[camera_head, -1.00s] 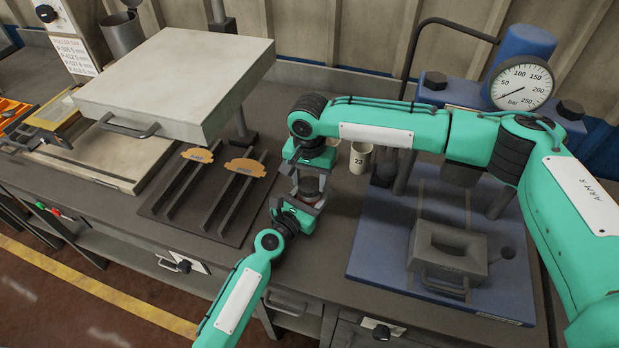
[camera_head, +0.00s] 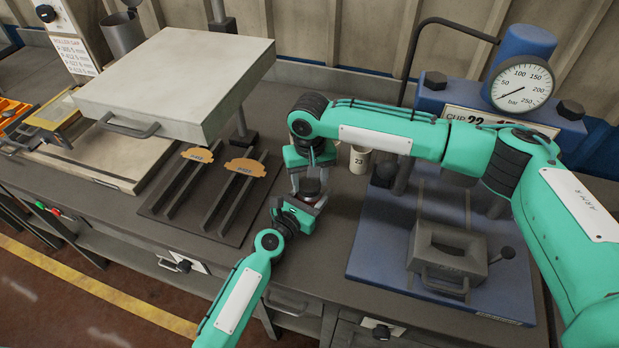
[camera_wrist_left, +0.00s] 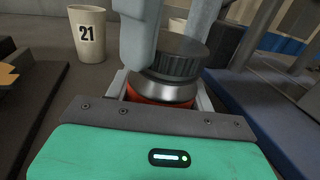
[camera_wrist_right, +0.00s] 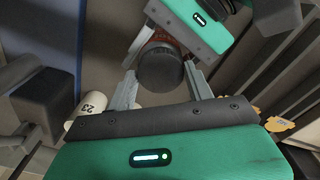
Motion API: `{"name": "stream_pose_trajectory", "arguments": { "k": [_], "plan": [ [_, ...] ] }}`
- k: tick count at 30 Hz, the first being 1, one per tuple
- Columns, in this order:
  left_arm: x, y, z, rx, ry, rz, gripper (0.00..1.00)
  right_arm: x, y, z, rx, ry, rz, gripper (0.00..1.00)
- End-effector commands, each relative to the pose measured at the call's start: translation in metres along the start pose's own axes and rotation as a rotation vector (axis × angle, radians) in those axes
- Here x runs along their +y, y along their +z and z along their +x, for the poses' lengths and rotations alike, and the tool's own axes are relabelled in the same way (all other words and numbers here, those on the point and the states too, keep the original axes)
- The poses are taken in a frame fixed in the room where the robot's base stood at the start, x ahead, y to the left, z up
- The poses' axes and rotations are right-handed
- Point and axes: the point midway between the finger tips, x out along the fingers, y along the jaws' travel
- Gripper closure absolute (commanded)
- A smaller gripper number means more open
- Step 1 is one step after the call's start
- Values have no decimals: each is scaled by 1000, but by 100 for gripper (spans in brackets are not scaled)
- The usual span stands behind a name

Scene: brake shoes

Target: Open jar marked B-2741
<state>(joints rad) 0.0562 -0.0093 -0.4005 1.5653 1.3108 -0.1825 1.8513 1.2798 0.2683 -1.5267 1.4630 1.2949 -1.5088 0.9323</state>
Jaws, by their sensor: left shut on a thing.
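A jar with a dark ribbed lid (camera_head: 311,187), a metal collar and a red body (camera_wrist_left: 160,91) stands upright between my two grippers. No marking on it is legible. My left gripper (camera_head: 302,206) is shut around the jar's body, one finger on each side. My right gripper (camera_head: 310,174) points down from above. Its fingers stand apart on either side of the lid (camera_wrist_right: 160,67), with small gaps showing in the right wrist view. In the left wrist view its fingers hang close over the lid and hide part of the top.
A cup marked 23 (camera_head: 360,159) stands just right of the jar, and a cup marked 21 (camera_wrist_left: 88,35) shows in the left wrist view. A dark rack with brown shoes (camera_head: 246,167) lies left. A blue press base (camera_head: 385,262) with a grey mould block (camera_head: 447,253) lies right.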

Motion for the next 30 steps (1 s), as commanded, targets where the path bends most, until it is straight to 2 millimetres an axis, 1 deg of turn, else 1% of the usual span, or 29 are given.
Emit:
{"name": "stream_pose_trajectory", "arguments": {
  "k": [1, 2, 3, 10, 13, 23, 24, 25, 30],
  "plan": [
    [1, -1, 0, 1, 1, 0, 100, 1, 0, 0, 0, 1, 2, 37],
    [1, -1, 0, 1, 1, 0, 100, 1, 0, 0, 0, 1, 2, 31],
    [1, -1, 0, 1, 1, 0, 100, 1, 0, 0, 0, 0, 2, 29],
    [0, 0, 0, 1, 1, 1, 100, 0, 0, 0, 0, -1, 2, 29],
    [0, 0, 0, 1, 1, 1, 100, 0, 0, -4, 1, -1, 2, 29],
    [0, -1, 0, 1, 0, 1, 100, 0, 0, -43, 2, -3, 2, 29],
    [0, -1, 0, 1, 0, 1, 100, 0, 0, -45, 1, -2, 1, 33],
    [0, -1, 0, 1, 0, 1, 100, 0, 0, -47, 1, -1, -4, 33],
    [0, 0, 0, 1, 0, 1, 100, 0, -1, -66, 3, -1, -110, 33]
  ]
}}
